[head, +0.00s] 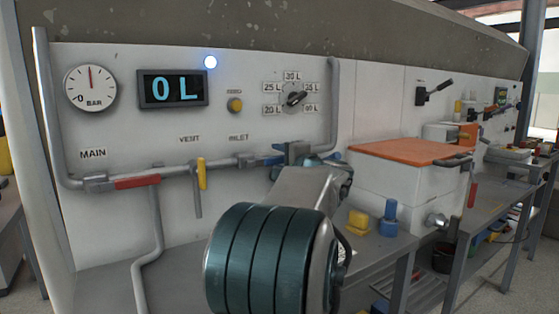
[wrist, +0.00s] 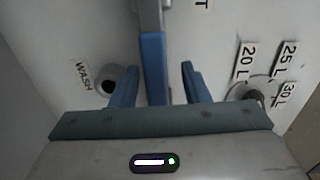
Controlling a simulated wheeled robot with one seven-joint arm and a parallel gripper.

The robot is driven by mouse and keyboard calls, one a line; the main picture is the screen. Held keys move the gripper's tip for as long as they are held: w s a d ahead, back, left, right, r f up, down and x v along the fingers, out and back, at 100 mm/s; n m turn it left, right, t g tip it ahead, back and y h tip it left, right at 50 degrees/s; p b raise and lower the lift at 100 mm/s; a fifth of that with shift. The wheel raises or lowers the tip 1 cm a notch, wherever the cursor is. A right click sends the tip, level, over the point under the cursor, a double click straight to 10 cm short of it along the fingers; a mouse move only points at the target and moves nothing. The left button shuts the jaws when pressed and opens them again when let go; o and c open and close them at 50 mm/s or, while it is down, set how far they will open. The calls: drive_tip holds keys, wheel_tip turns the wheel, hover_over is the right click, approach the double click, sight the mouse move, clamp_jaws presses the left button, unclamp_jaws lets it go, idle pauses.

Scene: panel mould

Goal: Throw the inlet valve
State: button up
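The inlet valve's blue handle (head: 262,160) lies roughly along the horizontal pipe, under the INLET label on the white panel. In the wrist view a blue bar, the handle (wrist: 153,65), stands between my two blue fingers. My gripper (head: 292,154) is at the handle in the head view, and my arm hides part of it. In the wrist view my gripper (wrist: 160,85) is open around the handle. The left finger is close to it; a gap shows on the right. Whether either finger touches it I cannot tell. The display (head: 173,89) reads 0 L.
A red main handle (head: 137,182) lies along the pipe, and a yellow vent handle (head: 202,173) hangs down. A selector dial (head: 293,95) and a yellow button (head: 235,105) are above. A white box with an orange lid (head: 410,151) stands on the bench to the right.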

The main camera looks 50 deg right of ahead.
drive_tip(key=v, duration=1.3)
drive_tip(key=shift+s, duration=0.4)
drive_tip(key=shift+a+f, duration=0.1)
drive_tip(key=shift+a, duration=0.05)
drive_tip(key=w+a+f+n+g+y+p, duration=0.1)
drive_tip(key=w+a+n+g+y+p, duration=0.35)
drive_tip(key=a, duration=0.85)
drive_tip(key=w+a+f+n+g+y+p, duration=0.15)
drive_tip(key=w+a+n+y+p, duration=0.3)
drive_tip(key=w+a+p, duration=0.55)
drive_tip(key=s+a+n+g+h+p, duration=0.1)
drive_tip(key=s+a+n+g+p, duration=0.3)
drive_tip(key=a, duration=0.6)
drive_tip(key=s+a+f+n+g+h+p, duration=0.1)
drive_tip(key=s+a+n+g+p, duration=0.2)
drive_tip(key=s+a+n+p, duration=0.3)
drive_tip(key=s+a+n, duration=0.1)
drive_tip(key=a+n, duration=0.2)
drive_tip(key=a, duration=0.2)
drive_tip(key=shift+a+f+g+p, duration=0.35)
drive_tip(key=shift+g+p, duration=0.05)
